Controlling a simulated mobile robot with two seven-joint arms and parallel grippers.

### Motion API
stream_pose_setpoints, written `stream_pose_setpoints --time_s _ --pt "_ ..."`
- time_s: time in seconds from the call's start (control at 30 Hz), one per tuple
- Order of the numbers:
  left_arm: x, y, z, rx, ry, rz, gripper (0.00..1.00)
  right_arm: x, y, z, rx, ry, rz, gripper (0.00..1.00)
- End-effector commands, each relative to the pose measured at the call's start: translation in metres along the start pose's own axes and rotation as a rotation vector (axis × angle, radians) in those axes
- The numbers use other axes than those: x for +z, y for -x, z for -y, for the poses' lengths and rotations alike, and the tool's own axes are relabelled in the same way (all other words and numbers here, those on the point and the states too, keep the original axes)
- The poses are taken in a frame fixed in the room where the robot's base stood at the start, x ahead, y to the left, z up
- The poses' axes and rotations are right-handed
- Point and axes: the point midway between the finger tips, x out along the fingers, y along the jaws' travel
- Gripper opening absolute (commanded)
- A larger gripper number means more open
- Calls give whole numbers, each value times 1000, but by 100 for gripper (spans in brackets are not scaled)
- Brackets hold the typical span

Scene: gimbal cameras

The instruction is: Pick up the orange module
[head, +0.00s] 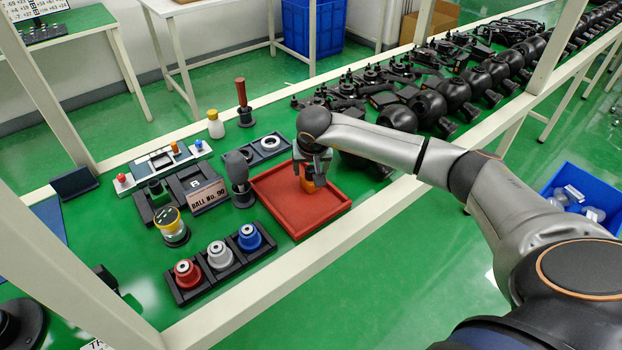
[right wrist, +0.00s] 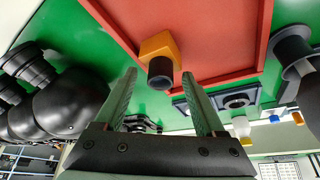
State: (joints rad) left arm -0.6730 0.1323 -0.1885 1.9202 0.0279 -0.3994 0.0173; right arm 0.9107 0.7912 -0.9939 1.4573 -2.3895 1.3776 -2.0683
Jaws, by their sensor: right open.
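The orange module (head: 311,186) lies in the red tray (head: 327,218) on the green bench. In the right wrist view the orange module (right wrist: 165,46) shows a block-like orange body with a dark round cylinder end facing the camera. My right gripper (head: 313,168) is over the tray and partly hides the module in the head view. In the right wrist view its two fingers (right wrist: 159,76) are apart, with the module showing between and beyond their tips. I cannot tell whether they touch it. My left gripper is not in view.
A black rack (head: 222,268) holding red, grey and blue parts stands in front of the tray. A dark upright tool (head: 239,178) stands left of it. Several black gimbal units (head: 430,107) line the bench behind my right arm. A bench frame post (head: 62,235) crosses the left.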

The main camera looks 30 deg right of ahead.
Motion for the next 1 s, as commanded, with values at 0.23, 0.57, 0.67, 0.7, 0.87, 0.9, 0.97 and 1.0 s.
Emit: stream_pose_setpoints --time_s 0.23,0.57,0.67,0.7,0.87,0.9,0.97,1.0 --pt "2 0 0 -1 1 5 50 0 0 0 0 0 0 60" --pt "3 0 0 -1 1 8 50 0 1 0 0 0 0 23" --pt "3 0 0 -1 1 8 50 0 1 0 0 0 0 12" --pt "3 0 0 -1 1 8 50 0 1 0 0 0 0 8" --pt "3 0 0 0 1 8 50 0 1 0 0 0 0 0" --pt "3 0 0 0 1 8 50 0 1 0 0 0 0 0" --pt "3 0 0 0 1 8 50 0 1 0 0 0 0 0" --pt "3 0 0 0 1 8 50 0 1 0 -1 0 -1 0"
